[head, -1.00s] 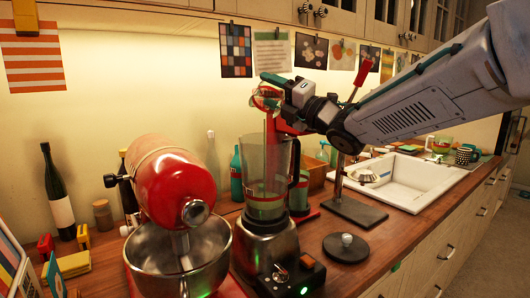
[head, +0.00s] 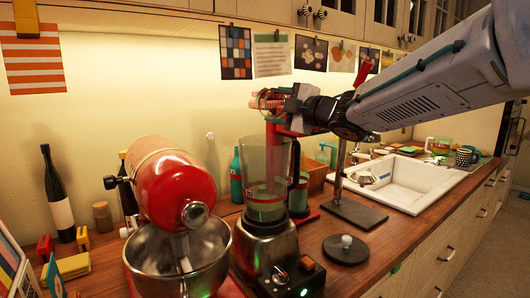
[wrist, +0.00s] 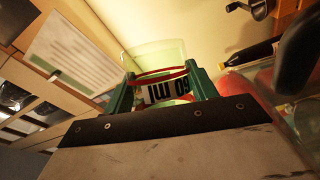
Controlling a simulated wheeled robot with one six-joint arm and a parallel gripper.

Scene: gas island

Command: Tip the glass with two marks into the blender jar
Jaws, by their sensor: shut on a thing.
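The glass (wrist: 162,55) is clear, with red bands and a "60 ml" label that appears upside down in the wrist view. My gripper (wrist: 160,75) is shut on it, with green fingers on either side. In the head view my gripper (head: 268,103) holds it above the blender jar (head: 263,160), apart from the jar's rim. The glass is small and partly hidden there, so its exact tilt is unclear. The jar is clear, stands upright on its metal base (head: 268,245) and has green contents low down.
A red stand mixer (head: 172,190) with a steel bowl (head: 165,265) stands left of the blender. A stand with a dark base (head: 354,212) and a round dark disc (head: 346,249) are to the right, before the sink (head: 415,180). A dark bottle (head: 57,195) stands far left.

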